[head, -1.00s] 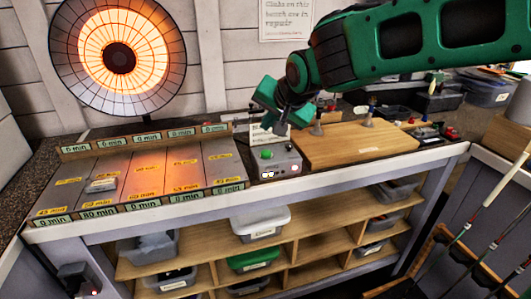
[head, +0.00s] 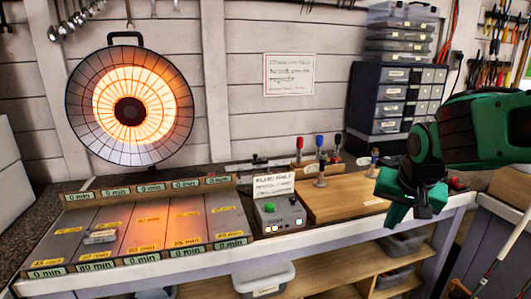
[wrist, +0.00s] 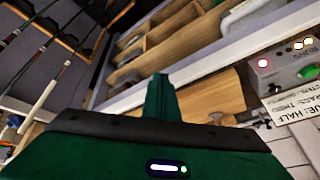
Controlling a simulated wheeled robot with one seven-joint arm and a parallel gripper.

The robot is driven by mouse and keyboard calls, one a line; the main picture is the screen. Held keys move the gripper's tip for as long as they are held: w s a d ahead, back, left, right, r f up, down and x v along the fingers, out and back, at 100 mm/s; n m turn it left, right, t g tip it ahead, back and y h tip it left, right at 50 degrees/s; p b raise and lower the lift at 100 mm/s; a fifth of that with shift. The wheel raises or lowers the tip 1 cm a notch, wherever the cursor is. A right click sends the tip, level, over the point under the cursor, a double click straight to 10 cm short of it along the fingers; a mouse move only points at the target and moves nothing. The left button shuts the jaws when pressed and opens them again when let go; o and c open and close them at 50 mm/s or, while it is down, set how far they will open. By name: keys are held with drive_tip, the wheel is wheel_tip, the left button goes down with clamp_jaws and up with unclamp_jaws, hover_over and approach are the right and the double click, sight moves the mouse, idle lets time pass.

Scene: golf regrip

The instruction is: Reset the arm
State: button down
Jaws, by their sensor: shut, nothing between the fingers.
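My green arm reaches in from the right in the head view. My gripper (head: 412,212) hangs in front of the right part of the bench, over its front edge. Its fingers are together with nothing held. In the wrist view the green gripper (wrist: 160,98) points toward the bench's front rail and the wooden board, and it touches nothing that I can see.
A glowing round heater (head: 128,108) stands behind a slatted timer board (head: 150,228) at the left. A grey control box (head: 278,215) with a green button sits mid-bench, beside a wooden board (head: 335,200). Drawer cabinets (head: 395,98) stand behind. Clubs (wrist: 45,85) lean nearby.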

drive_tip(key=s+d+f+g, duration=0.1)
drive_tip(key=s+d+f, duration=0.1)
drive_tip(key=s, duration=0.6)
drive_tip(key=s+d+f+g+y, duration=0.1)
drive_tip(key=s+d+f+g, duration=0.1)
drive_tip(key=s+d, duration=0.3)
drive_tip(key=s+d+f+g, duration=0.2)
drive_tip(key=s+d, duration=0.1)
drive_tip(key=s, duration=0.8)
drive_tip(key=shift+d+m, duration=0.4)
drive_tip(key=shift+w+f, duration=0.3)
drive_tip(key=shift+w, duration=0.25)
idle(2.9)
